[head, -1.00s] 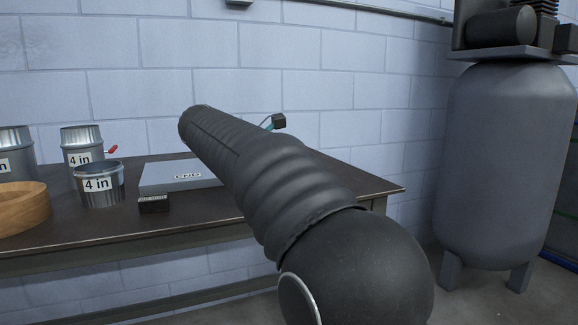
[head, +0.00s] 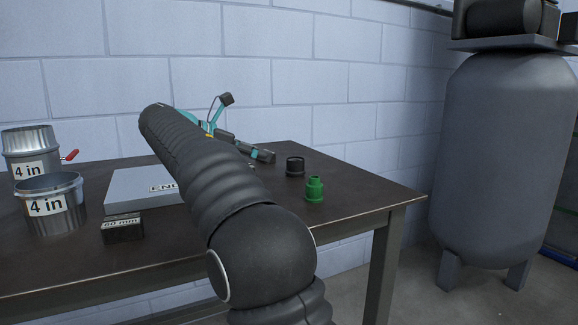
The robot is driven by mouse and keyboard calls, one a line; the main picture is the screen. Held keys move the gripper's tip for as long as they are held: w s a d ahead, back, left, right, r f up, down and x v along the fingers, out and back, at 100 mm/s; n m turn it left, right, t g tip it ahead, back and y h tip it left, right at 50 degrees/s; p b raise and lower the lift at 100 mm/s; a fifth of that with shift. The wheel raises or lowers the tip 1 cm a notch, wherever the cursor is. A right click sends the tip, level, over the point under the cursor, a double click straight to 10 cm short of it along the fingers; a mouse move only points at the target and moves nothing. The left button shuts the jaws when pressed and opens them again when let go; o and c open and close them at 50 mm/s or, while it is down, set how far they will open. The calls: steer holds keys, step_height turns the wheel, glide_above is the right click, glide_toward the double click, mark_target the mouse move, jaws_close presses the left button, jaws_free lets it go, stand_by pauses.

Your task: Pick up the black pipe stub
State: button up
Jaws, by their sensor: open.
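The black pipe stub (head: 295,166), a short dark cylinder with an open top, stands upright on the dark table (head: 365,195) toward its right back. My gripper (head: 258,153), with teal and black parts, shows beyond my arm, to the left of the stub and apart from it. My arm hides much of the gripper, and nothing is seen held in it. The gripper is open.
A green fitting (head: 315,190) stands just in front of the stub, to its right. A grey box (head: 135,190), a small black labelled block (head: 122,229) and metal "4 in" ducts (head: 50,205) are at left. A brick wall (head: 310,90) rises behind; a grey tank (head: 495,160) stands right.

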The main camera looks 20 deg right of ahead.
mark_target(296, 162)
steer(key=b+x, duration=0.1)
steer(key=x, duration=0.5)
steer(key=shift+w+d+f, duration=0.1)
steer(key=shift+d+f, duration=0.1)
steer(key=shift+f, duration=0.05)
steer(key=shift+r+b+x, duration=0.15)
steer(key=shift+b+x, duration=0.25)
steer(key=shift+x, duration=1.15)
steer(key=shift+r+b+x, duration=0.15)
steer(key=shift+b+x, duration=0.2)
steer(key=shift+x, duration=1.15)
steer(key=shift+w+d, duration=0.1)
steer(key=shift+w, duration=0.05)
steer(key=c, duration=1.3)
